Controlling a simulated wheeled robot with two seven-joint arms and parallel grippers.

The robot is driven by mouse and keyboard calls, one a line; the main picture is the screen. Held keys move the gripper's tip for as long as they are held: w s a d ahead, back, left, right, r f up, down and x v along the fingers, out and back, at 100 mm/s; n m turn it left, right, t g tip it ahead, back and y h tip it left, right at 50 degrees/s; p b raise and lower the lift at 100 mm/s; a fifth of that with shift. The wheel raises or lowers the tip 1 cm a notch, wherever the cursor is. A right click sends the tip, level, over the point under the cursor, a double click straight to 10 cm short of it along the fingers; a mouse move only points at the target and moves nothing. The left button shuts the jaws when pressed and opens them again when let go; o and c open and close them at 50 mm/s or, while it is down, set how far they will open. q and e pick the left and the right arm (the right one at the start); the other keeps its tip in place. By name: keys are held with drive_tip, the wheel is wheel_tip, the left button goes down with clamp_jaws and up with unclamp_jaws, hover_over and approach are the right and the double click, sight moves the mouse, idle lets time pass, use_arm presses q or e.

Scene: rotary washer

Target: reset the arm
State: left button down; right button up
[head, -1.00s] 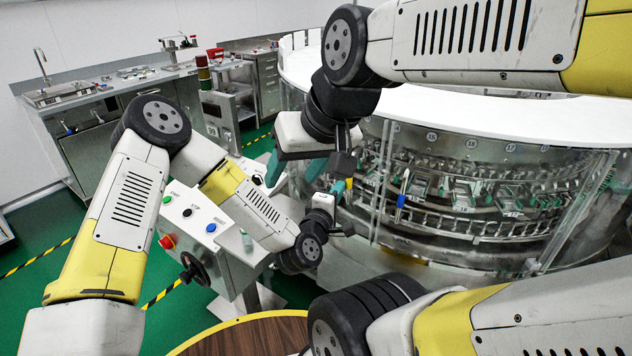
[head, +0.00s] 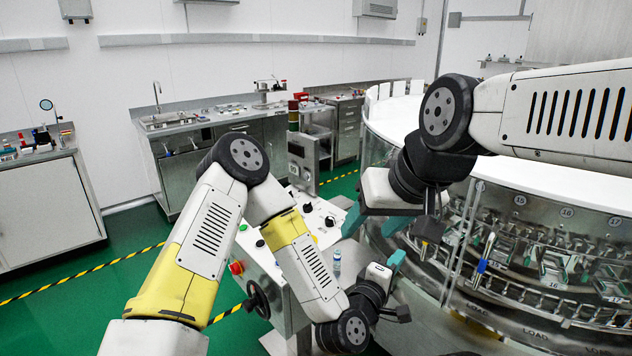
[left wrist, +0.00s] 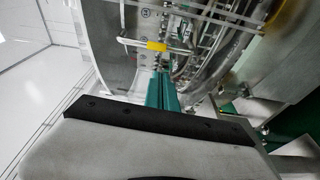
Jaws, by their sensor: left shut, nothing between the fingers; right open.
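My left gripper (head: 396,260) is the lower one in the head view, beside the control panel and in front of the washer. Its teal fingers are together and empty; they also show closed in the left wrist view (left wrist: 162,92), pointing toward the washer's side. My right gripper (head: 373,222) is just above it, with its two teal fingers spread apart and nothing seen between them. The rotary washer (head: 440,270) is a large round drum with a white top and clear panels, with numbered metal holders inside.
The control panel (head: 285,235) with buttons and a black handwheel (head: 257,298) stands close to my left forearm. A sink counter (head: 200,120) and a cabinet (head: 50,200) line the back. Green floor is clear at left.

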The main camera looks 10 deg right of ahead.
use_arm(q)
drive_tip(key=w+a+r+m+g+y, duration=0.25)
drive_tip(key=a+r+m, duration=0.25)
drive_tip(key=a, duration=0.5)
drive_tip(key=w+a+r+m+g+y, duration=0.2)
drive_tip(key=w+a+r+m+y, duration=0.3)
drive_tip(key=a, duration=0.5)
drive_tip(key=s+a+r+y, duration=0.1)
drive_tip(key=s+a+r, duration=0.35)
drive_tip(key=a, duration=0.25)
drive_tip(key=s+a+r+y, duration=0.1)
drive_tip(key=s+a+r, duration=0.2)
drive_tip(key=s+a, duration=0.25)
drive_tip(key=s+a+r+g, duration=0.2)
drive_tip(key=s+a, duration=0.5)
drive_tip(key=s, duration=0.3)
drive_tip(key=shift+s+a+n, duration=0.3)
drive_tip(key=shift+s+a, duration=0.05)
drive_tip(key=shift+s, duration=0.05)
drive_tip(key=shift+g+y, duration=0.25)
